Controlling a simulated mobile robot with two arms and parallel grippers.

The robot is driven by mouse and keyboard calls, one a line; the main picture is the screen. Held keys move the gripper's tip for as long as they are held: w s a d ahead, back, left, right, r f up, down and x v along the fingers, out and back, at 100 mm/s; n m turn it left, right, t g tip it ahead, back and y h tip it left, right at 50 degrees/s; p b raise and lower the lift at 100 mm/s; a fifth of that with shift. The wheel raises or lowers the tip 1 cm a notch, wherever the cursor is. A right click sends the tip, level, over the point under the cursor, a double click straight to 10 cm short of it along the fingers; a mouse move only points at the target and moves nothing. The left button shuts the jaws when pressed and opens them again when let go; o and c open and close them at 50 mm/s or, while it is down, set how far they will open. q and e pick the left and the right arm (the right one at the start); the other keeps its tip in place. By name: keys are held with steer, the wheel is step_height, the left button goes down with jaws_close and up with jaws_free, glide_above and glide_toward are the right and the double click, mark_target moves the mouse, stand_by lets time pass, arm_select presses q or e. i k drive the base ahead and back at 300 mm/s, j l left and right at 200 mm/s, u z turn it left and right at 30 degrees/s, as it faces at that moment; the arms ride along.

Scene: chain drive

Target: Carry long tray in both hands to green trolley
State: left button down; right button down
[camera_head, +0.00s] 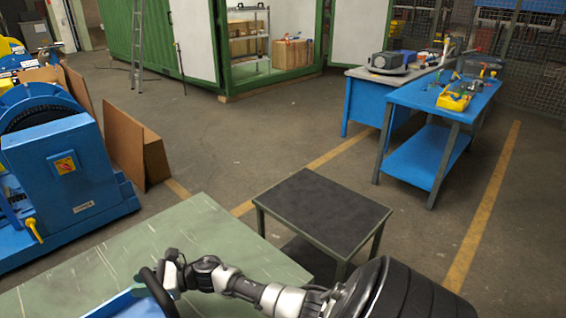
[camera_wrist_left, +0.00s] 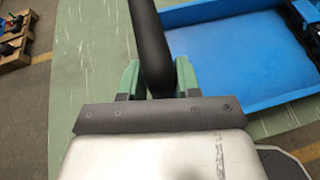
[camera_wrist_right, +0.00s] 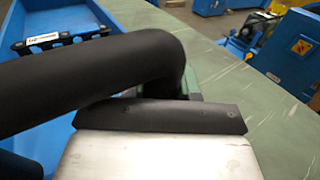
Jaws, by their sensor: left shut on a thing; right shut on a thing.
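The long tray (camera_head: 128,307) is blue with black handles; only one end shows in the head view, at the bottom left over the scratched green table. My right gripper (camera_head: 165,274) is shut on the black handle at that end. My left gripper (camera_wrist_left: 157,78) is shut on another black handle, with the tray's blue floor (camera_wrist_left: 235,55) to its right. The right wrist view shows the handle (camera_wrist_right: 90,80) hiding most of the fingers. I cannot tell whether the tray touches the table. The green trolley (camera_head: 325,208), with a dark flat top, stands beyond the table to the right; its top is empty.
The green table (camera_head: 200,240) fills the lower left. A blue machine (camera_head: 70,165) and brown panels (camera_head: 125,145) stand at the left. A blue workbench (camera_head: 425,155) with tools is behind the trolley. The floor between them is clear.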

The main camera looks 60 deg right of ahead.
mark_target(334, 202)
steer(key=l+z, duration=0.1)
steer(key=l, duration=0.45)
steer(key=l+z, duration=0.15)
steer(key=l, duration=0.4)
steer(key=l+z, duration=0.1)
steer(key=l, duration=0.45)
steer(key=l+z, duration=0.1)
steer(key=l, duration=0.45)
steer(key=i+l+z, duration=0.1)
steer(key=l, duration=0.45)
steer(key=i+l+z, duration=0.15)
steer(key=l, duration=0.4)
steer(key=l+z, duration=0.1)
steer(key=l, duration=0.45)
steer(key=i+l+z, duration=0.1)
steer(key=l, duration=0.4)
steer(key=i, duration=0.05)
